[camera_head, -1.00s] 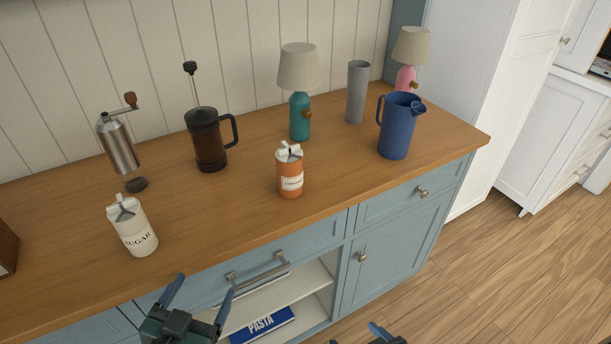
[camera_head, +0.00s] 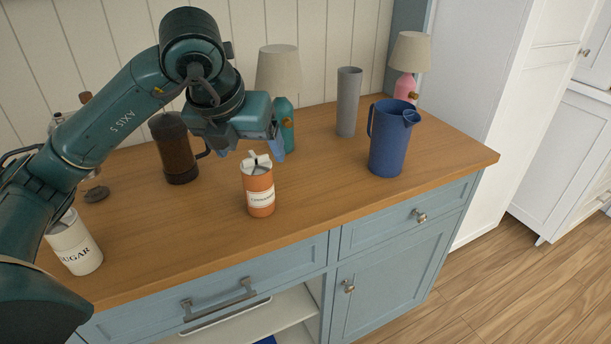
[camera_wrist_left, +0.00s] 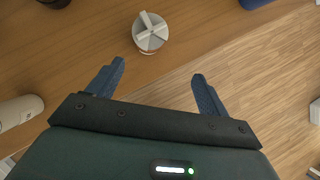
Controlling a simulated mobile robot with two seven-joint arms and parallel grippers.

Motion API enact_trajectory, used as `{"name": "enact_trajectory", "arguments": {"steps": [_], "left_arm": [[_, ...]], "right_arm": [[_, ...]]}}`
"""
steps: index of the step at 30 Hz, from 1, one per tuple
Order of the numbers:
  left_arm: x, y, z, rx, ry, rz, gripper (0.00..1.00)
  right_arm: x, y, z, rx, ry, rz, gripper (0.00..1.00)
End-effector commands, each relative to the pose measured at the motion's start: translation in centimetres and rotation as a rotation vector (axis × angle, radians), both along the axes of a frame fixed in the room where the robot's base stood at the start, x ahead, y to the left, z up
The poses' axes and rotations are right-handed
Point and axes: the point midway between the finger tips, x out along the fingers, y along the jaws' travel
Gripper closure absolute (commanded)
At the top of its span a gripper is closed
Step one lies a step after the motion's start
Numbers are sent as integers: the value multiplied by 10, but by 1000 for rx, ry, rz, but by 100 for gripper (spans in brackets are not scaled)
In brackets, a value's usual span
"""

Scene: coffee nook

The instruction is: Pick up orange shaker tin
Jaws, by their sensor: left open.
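The orange shaker tin (camera_head: 260,194) stands upright on the wooden counter, with a pale label and a white-and-grey folded top. My left gripper (camera_head: 250,148) is just above and behind its top in the head view, open and empty. In the left wrist view the tin (camera_wrist_left: 150,34) shows from above, beyond the spread fingertips of the left gripper (camera_wrist_left: 158,72) and not between them. No contact shows. My right gripper is not in view.
A sugar canister (camera_head: 75,245) stands left, partly behind my left arm. A dark French press (camera_head: 175,150), teal lamp (camera_head: 278,68), grey cylinder (camera_head: 347,102), blue pitcher (camera_head: 389,140) and pink lamp (camera_head: 405,86) stand behind or right. The counter front (camera_head: 190,245) is clear.

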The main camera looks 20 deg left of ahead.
Motion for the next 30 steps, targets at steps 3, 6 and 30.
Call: {"name": "enact_trajectory", "arguments": {"steps": [3,6,30], "left_arm": [[1,19,10,55,-36,80,21],[6,23,0,62,-35,92,21],[56,35,-96,59,-35,85,21]], "right_arm": [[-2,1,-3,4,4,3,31],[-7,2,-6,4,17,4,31],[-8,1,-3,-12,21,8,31]]}}
